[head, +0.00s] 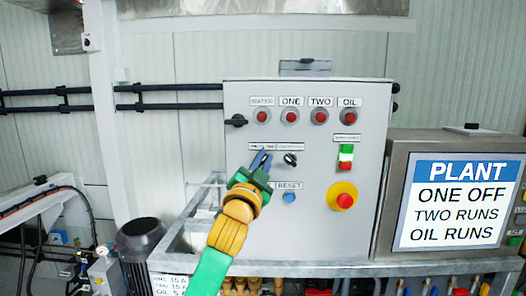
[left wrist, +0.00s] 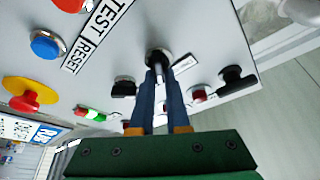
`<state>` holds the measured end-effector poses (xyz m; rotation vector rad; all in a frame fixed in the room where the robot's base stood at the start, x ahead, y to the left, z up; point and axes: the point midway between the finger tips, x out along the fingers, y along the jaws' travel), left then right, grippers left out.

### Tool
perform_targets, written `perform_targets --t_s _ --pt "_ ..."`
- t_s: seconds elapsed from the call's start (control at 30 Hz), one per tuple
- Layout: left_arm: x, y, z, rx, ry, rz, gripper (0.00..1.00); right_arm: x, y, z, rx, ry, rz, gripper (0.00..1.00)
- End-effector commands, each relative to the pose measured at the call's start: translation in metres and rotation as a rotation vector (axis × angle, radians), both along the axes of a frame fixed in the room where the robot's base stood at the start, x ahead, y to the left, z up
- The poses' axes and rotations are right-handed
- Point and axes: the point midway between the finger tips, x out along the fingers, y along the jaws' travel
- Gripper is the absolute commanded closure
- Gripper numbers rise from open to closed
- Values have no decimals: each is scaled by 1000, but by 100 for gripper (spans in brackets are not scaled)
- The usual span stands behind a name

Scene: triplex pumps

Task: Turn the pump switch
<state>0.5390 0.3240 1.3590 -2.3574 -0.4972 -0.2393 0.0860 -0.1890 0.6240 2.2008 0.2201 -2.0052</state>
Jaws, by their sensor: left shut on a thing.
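My left gripper (head: 262,160) reaches up to the grey control box in the head view. Its blue fingers are shut on a black switch knob (left wrist: 158,57), which shows at the fingertips in the left wrist view. In the head view the fingers mostly hide this knob. A second black switch knob (head: 290,159) sits just to its right, under a small label, and is free. It also shows in the left wrist view (left wrist: 124,87). The small labels above both knobs are too blurred to read. My right gripper is not in view.
The control box (head: 355,225) carries a row of red lamps, a blue reset button (head: 289,197), a red emergency button (head: 344,201) on yellow, and a green-white-red switch (head: 346,157). A black side knob (head: 236,121) sits upper left. A plant sign (head: 460,205) stands right.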

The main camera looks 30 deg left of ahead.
Motion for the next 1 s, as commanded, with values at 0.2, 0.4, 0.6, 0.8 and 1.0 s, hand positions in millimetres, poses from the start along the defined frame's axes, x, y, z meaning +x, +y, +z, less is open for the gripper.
perform_targets --t_s 0.2,0.4,0.6,0.8,1.0 --pt "0 0 2 75 47 1 100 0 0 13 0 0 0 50" --pt "0 0 0 108 68 1 100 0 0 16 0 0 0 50" --pt "1 -1 -1 115 71 0 100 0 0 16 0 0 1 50" --pt "1 -1 -1 114 71 0 100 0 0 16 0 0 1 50" --pt "0 -1 -1 114 71 0 56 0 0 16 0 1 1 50"
